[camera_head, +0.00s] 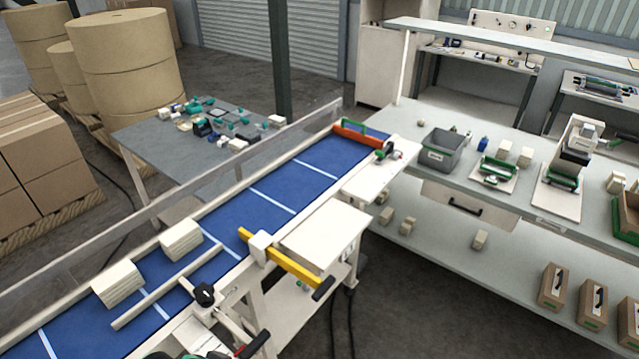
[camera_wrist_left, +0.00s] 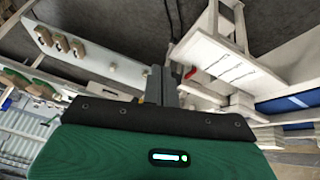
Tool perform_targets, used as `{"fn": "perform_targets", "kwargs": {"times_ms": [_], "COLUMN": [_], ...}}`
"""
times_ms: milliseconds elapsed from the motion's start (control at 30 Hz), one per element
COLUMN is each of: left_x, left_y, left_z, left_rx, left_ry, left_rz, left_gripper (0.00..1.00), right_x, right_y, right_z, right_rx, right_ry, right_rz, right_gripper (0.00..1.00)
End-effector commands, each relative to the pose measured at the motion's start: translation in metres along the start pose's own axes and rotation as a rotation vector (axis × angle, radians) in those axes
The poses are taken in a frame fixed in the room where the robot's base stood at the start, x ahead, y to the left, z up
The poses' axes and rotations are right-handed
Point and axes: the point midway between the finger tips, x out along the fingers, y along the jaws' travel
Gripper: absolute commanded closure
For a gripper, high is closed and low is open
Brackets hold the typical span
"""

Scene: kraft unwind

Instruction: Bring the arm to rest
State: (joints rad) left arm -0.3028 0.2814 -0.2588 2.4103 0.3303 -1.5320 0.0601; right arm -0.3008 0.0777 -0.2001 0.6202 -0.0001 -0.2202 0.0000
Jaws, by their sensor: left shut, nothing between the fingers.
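My left gripper (camera_wrist_left: 163,86) shows in the left wrist view, with its green body and dark bar at the bottom. Its narrow grey fingers are together in the middle of the picture, shut and empty. The fingers point over the dark floor between white furniture and a white frame, and I see them touching nothing. In the head view I cannot make out either gripper clearly; green and dark parts show at the bottom edge, and I cannot tell what they belong to. My right gripper is not in view.
A blue conveyor (camera_head: 254,204) with pale blocks (camera_head: 181,241) runs diagonally, a yellow bar (camera_head: 280,258) beside it. A long workbench (camera_head: 455,183) with a grey bin (camera_head: 440,150) stands right. A grey table (camera_head: 150,150) stands behind the conveyor. Dark floor (camera_head: 420,300) lies open below.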

Motion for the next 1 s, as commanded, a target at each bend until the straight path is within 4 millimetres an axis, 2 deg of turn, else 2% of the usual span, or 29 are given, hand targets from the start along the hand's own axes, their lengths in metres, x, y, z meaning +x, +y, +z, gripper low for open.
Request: {"fn": "perform_targets", "kwargs": {"times_ms": [33, 100, 433, 500, 767, 867, 1000], "left_x": [-0.001, -0.003, -0.023, 0.006, 0.095, 0.139, 0.207], "left_y": [-0.003, -0.011, -0.036, -0.042, -0.059, -0.066, -0.075], "left_z": [0.015, 0.033, 0.108, 0.112, 0.142, 0.163, 0.203], "left_rx": [-0.032, -0.066, -0.184, -0.177, -0.177, -0.176, -0.176], "left_ry": [-0.020, -0.047, -0.180, -0.184, -0.211, -0.224, -0.247], "left_rz": [-0.030, -0.080, -0.273, -0.268, -0.258, -0.254, -0.247], "left_gripper": [1.00, 1.00, 1.00, 1.00, 1.00, 1.00, 1.00], "right_x": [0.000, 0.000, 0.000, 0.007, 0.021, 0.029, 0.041], "right_y": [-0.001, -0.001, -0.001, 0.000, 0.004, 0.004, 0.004], "right_z": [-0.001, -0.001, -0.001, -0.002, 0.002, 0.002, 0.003], "right_rx": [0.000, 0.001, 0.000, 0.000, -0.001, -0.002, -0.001], "right_ry": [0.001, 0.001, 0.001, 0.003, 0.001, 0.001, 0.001], "right_rz": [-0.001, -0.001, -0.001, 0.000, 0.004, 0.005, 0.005], "right_gripper": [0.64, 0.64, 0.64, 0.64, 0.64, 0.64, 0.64]}}
